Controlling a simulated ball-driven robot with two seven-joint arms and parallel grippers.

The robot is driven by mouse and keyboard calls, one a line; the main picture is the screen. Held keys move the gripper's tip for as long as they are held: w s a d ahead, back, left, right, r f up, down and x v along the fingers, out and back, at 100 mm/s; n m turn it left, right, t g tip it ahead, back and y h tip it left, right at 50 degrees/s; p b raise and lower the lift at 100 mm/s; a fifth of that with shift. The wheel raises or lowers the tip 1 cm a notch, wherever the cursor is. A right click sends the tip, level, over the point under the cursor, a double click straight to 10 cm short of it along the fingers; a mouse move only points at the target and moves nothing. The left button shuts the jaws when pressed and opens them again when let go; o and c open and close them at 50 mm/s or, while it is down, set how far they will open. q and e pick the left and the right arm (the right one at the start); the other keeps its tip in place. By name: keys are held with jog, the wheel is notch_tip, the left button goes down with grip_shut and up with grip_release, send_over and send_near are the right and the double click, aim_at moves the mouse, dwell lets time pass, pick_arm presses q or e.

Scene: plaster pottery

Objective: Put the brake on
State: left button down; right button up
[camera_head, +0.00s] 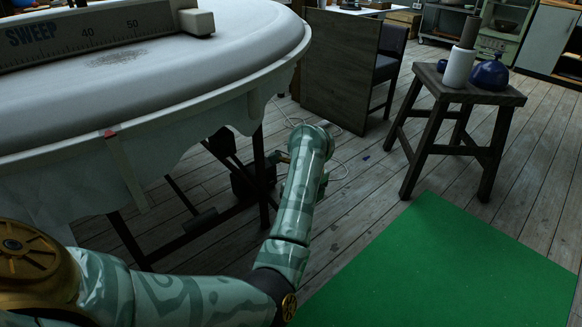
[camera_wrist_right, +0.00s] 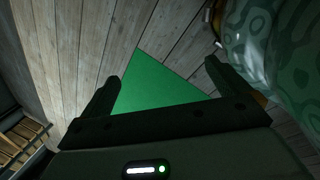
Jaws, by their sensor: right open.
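No part is clearly recognisable as the brake. A narrow pale bar (camera_head: 128,175) with a red top end (camera_head: 110,134) slants down the near side of the large round white turntable (camera_head: 230,50); I cannot tell whether it is the brake lever. My left arm comes in from the lower left of the head view, its forearm reaching up beside the turntable's right edge; its gripper does not show. My right gripper (camera_wrist_right: 166,90) shows in its wrist view, open and empty, its two dark fingers apart above the floor. It is touching nothing that I can see.
A scale marked SWEEP (camera_head: 85,35) lies across the turntable, above dark frame legs (camera_head: 262,175). A green mat (camera_head: 440,265) covers the floor at lower right. A dark stool (camera_head: 440,90) carries a white cylinder (camera_head: 459,67) and a blue vessel (camera_head: 490,73). Cables (camera_head: 340,165) lie on the floor.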

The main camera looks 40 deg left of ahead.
pick_arm(q)
notch_tip(320, 180, up, 7)
jog(key=p, duration=0.4)
jog(key=shift+d+r+p, duration=0.2)
jog(key=shift+d+p, duration=0.15)
pick_arm(e)
jog(key=s+f+g, duration=0.2)
jog(key=s+f, duration=0.6)
jog(key=s, duration=0.3)
jog(key=shift+s+d+f+m+y, duration=0.2)
jog(key=shift+s+d+m+y, duration=0.15)
jog(key=shift+m+y, duration=0.05)
